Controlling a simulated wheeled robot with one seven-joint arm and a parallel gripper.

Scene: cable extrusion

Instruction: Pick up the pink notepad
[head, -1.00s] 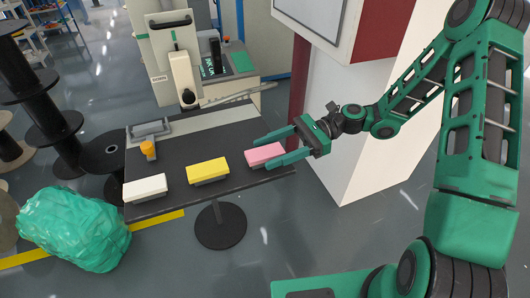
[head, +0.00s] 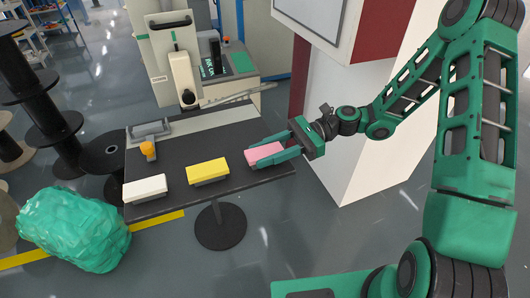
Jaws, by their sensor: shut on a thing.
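The pink notepad (head: 264,153) is at the right end of the dark table (head: 170,177), in the head view. My gripper (head: 273,150) reaches in from the right with one finger along each long side of the notepad. The fingers are shut on it. The notepad looks to be at about table height; I cannot tell whether it still touches the top. Parts of its long sides are hidden by the fingers.
A yellow notepad (head: 208,171) and a white notepad (head: 145,187) lie to the left on the table. An orange knob-like piece (head: 148,149) stands behind them. A white and red cabinet (head: 355,140) is right of the table. A green wrapped bundle (head: 75,228) sits at lower left.

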